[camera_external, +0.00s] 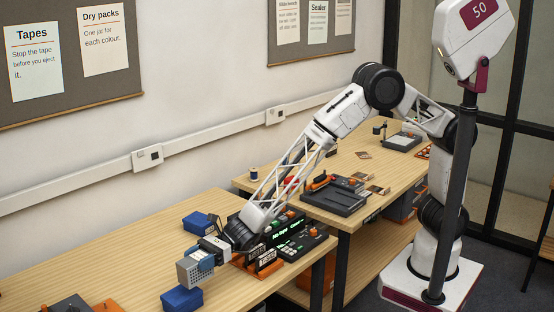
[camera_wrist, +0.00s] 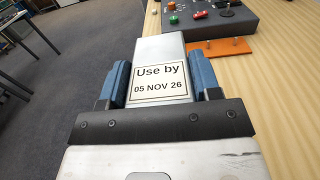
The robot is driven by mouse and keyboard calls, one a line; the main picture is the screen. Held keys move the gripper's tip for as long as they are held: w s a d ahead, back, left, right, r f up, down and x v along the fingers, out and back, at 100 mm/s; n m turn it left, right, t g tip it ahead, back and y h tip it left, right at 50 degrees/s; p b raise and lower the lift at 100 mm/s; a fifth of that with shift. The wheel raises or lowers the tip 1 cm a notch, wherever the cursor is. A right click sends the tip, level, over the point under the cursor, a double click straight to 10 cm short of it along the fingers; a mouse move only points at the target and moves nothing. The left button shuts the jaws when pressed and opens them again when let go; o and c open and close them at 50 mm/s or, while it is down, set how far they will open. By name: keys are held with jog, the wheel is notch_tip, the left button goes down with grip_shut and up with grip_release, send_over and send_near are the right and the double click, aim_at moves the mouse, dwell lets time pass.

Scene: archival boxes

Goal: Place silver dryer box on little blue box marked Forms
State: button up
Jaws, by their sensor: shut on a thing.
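My gripper (camera_external: 207,258) is shut on the silver dryer box (camera_external: 194,271), which has a dotted, perforated-looking face in the external view. In the wrist view the silver box (camera_wrist: 158,50) sits between the two blue fingers and bears a label reading "Use by 05 NOV 26". A small blue box (camera_external: 181,299) stands on the table just below the silver box in the picture; whether they touch I cannot tell. A second blue box (camera_external: 198,222) stands farther back, behind my gripper. No marking on either blue box is legible, so I cannot tell which says Forms.
Dark devices with lit green displays (camera_external: 293,243) and an orange rack (camera_external: 262,266) stand right of my gripper. In the wrist view a dark control panel (camera_wrist: 212,20) and an orange plate (camera_wrist: 222,47) lie ahead. The table's left middle is clear (camera_external: 110,262).

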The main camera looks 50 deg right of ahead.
aim_at(181, 263)
jog(key=shift+w+a+f, duration=0.1)
jog(key=shift+w+a, duration=0.35)
jog(key=shift+a, duration=0.3)
jog(key=shift+w+a+f, duration=0.1)
jog(key=shift+w+a, duration=0.3)
jog(key=shift+a, duration=0.4)
jog(key=shift+w+a+f, duration=0.1)
jog(key=shift+w+a, duration=0.35)
jog(key=shift+a, duration=0.3)
jog(key=shift+r, duration=0.1)
jog(key=shift+f, duration=1.75)
jog(key=shift+f, duration=0.2)
jog(key=o, duration=1.1)
jog(key=shift+r, duration=0.2)
jog(key=shift+d, duration=6.05)
